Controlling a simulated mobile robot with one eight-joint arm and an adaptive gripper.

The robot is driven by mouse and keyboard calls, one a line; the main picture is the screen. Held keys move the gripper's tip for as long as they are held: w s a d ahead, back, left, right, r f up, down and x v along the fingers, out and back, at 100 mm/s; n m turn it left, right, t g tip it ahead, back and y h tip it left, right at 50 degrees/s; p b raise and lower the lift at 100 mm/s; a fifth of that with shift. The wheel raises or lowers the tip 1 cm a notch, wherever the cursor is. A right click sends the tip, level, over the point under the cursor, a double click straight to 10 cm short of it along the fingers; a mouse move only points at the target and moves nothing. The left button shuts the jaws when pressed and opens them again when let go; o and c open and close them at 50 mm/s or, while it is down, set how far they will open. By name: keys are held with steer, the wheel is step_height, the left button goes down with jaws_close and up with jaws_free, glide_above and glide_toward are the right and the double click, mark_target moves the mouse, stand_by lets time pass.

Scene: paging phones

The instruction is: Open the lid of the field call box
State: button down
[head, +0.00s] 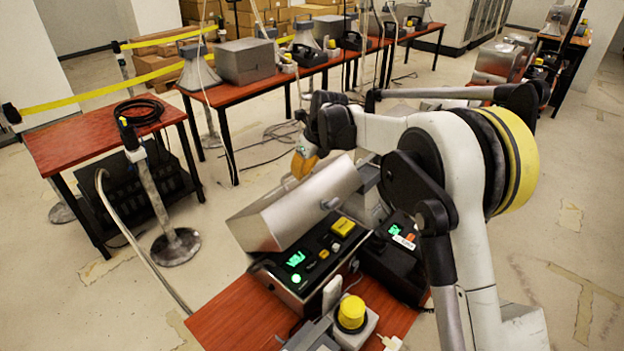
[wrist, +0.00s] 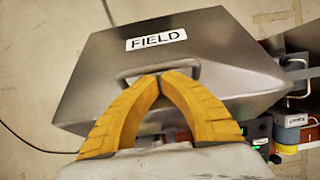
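The field call box (head: 318,262) stands on a red table, its black panel with green lights exposed. Its silver lid (head: 290,210) is raised and tilted over the panel. In the wrist view the lid (wrist: 90,85) fills the middle, with a white FIELD label (wrist: 156,39) and a metal handle (wrist: 126,74). My gripper (wrist: 160,76) has its yellow fingers brought together at the handle, tips meeting there. In the head view one orange-yellow finger of my gripper (head: 303,165) shows behind the lid; the handle is hidden there.
A black phone unit (head: 395,255) sits right beside the call box. A yellow button (head: 351,312) stands at the table's front. A metal post (head: 175,245) stands on the floor to the left, near another red table (head: 85,135). Open floor lies at right.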

steer(key=shift+w+a+r, duration=0.3)
steer(key=shift+w+a, duration=0.25)
steer(key=shift+a, duration=0.15)
